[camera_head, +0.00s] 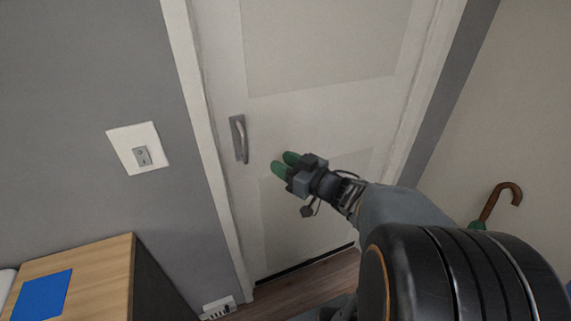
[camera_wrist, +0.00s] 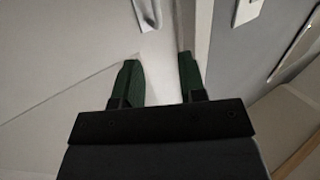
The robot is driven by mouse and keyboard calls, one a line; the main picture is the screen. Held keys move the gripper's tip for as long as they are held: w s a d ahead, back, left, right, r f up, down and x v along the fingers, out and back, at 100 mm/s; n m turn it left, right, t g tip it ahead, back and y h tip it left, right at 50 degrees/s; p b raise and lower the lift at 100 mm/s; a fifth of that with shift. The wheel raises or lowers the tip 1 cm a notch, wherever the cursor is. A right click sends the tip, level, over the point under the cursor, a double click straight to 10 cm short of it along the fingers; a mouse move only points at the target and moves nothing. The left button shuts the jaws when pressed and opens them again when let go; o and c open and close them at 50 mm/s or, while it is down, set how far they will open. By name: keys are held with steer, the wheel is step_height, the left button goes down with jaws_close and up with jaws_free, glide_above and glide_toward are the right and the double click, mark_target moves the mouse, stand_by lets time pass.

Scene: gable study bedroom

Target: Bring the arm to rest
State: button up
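My gripper (camera_head: 283,163) is stretched out in front of a closed white door (camera_head: 320,117), to the right of its metal handle (camera_head: 241,139) in the head view. In the wrist view its two green fingers (camera_wrist: 160,80) stand apart with nothing between them. The door handle (camera_wrist: 147,14) shows at the top of the wrist view, beyond the fingertips and apart from them. My arm reaches in from the lower right of the head view.
A light switch (camera_head: 143,155) is on the grey wall left of the door. A wooden-topped cabinet (camera_head: 100,274) with a blue sheet (camera_head: 42,295) stands at lower left. A wall socket (camera_head: 218,307) is low down. An umbrella with a curved brown handle (camera_head: 503,197) is at right.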

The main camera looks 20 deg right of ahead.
stand_by(0.3)
steer(key=s+d+f+m+g+h, duration=0.2)
steer(key=d+f+m+g+h, duration=0.45)
steer(key=d+h, duration=0.6)
steer(key=s+a+g+y+p, duration=0.1)
steer(key=s+a, duration=0.3)
steer(key=a, duration=0.4)
steer(key=s+a+r+g+y+p, duration=0.1)
steer(key=s+a+g, duration=0.3)
steer(key=a, duration=0.4)
steer(key=shift+s+r+n+g+y+p, duration=0.2)
steer(key=shift+s+n+g+y+p, duration=0.2)
steer(key=shift+s+y, duration=0.4)
